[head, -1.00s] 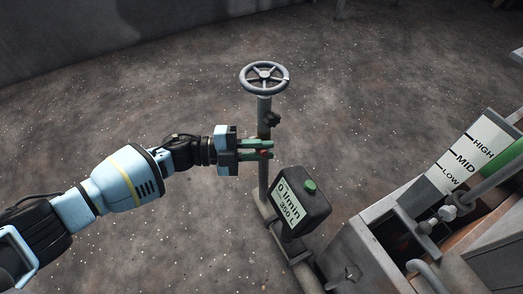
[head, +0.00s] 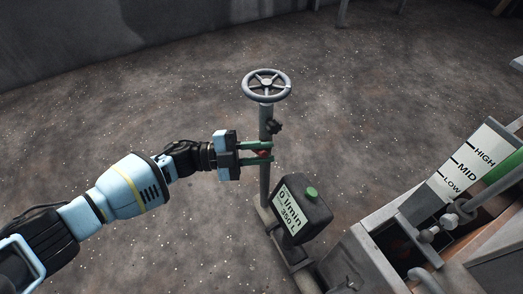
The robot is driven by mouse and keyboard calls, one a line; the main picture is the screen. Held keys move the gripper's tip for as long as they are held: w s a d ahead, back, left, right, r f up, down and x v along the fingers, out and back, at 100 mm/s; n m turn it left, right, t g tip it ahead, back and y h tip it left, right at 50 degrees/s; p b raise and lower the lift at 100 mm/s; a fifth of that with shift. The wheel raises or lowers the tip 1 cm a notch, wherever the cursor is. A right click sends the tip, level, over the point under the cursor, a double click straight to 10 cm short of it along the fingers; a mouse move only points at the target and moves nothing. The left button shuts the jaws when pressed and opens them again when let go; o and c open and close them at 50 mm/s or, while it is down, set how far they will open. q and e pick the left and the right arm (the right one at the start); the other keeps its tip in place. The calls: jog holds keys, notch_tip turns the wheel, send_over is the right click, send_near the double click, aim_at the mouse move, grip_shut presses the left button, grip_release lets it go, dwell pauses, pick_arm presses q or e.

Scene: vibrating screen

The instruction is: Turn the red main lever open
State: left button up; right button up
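The red main lever (head: 262,153) shows as a small red piece on the upright grey pipe (head: 265,185), below a grey handwheel (head: 267,85). My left gripper (head: 258,153) reaches in from the left, and its two green fingers lie above and below the red piece at the pipe. The fingers stand apart with a gap between them. Most of the lever is hidden by the fingers, and I cannot tell whether they touch it. My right gripper is not in view.
A dark meter box (head: 303,209) with a green button reads "0 l/min" and "350 L", right of the pipe. A small dark knob (head: 275,127) sits on the pipe above the gripper. A grey machine with a LOW/MID/HIGH gauge (head: 468,166) fills the lower right. The floor at left is clear.

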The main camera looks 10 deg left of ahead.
pick_arm(q)
jog(key=o, duration=0.3)
jog(key=p+v, duration=0.1)
jog(key=v, duration=0.7)
